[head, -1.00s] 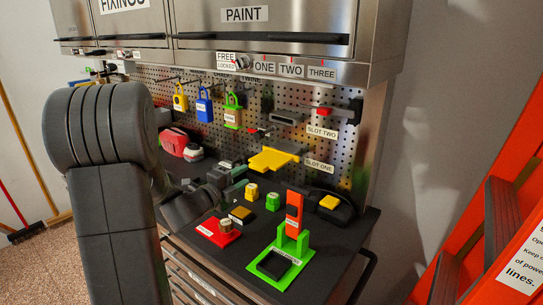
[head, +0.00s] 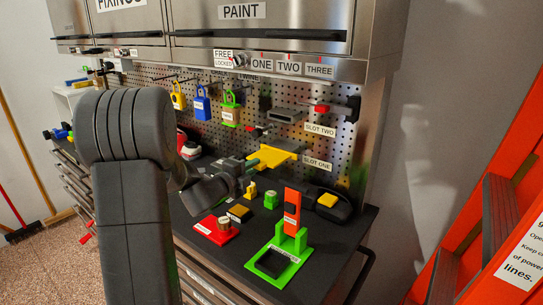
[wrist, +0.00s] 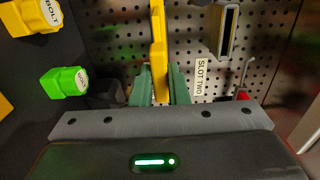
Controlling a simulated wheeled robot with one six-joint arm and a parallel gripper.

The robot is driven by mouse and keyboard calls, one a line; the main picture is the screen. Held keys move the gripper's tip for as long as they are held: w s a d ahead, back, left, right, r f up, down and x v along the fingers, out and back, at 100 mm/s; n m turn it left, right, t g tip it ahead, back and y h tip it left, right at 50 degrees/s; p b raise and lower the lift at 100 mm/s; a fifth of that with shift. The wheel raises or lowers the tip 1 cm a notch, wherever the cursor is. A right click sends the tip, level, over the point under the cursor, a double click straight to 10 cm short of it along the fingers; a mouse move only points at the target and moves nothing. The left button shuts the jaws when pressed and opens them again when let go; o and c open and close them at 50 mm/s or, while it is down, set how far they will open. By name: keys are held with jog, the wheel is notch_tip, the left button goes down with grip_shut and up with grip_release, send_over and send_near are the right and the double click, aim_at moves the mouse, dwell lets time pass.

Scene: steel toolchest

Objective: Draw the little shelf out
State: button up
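A flat yellow shelf (head: 276,157) sticks out from the pegboard beside the SLOT ONE label. In the wrist view it shows edge-on as a yellow strip (wrist: 158,45) coming down to my fingers. My gripper (head: 254,167) is at the shelf's near left end in the head view. In the wrist view its two green fingers (wrist: 160,88) stand one on each side of the yellow edge. They look open with little room to spare; firm contact does not show.
Below stand a green knob (head: 271,200), a red base (head: 216,230) and a green stand with an orange upright (head: 291,208). A grey slotted holder (head: 287,115) is above, by SLOT TWO. Padlocks (head: 229,110) hang at left. An orange ladder (head: 489,205) stands right.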

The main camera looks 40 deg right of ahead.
grip_shut()
